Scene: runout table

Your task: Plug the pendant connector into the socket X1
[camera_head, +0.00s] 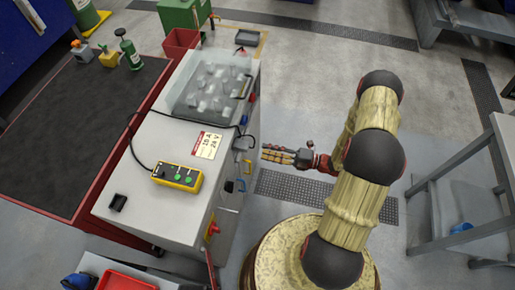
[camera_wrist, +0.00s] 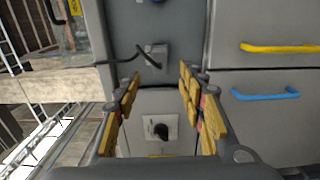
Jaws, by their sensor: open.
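My gripper (camera_head: 268,154) is open and empty beside the cabinet's side face, pointing left toward it. In the wrist view its two yellow-padded fingers (camera_wrist: 160,80) frame the cabinet front without touching anything I can see. A black connector with a cable (camera_wrist: 150,57) sits at a grey square block (camera_wrist: 158,54), beyond and between the fingertips. Lower between the fingers is a pale square plate with a black round part (camera_wrist: 160,130); I cannot read a label to tell whether it is X1.
The cabinet (camera_head: 135,195) has a yellow handle (camera_wrist: 280,48) and a blue handle (camera_wrist: 265,95) to the right in the wrist view. A clear-covered box (camera_head: 212,85) stands on top.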

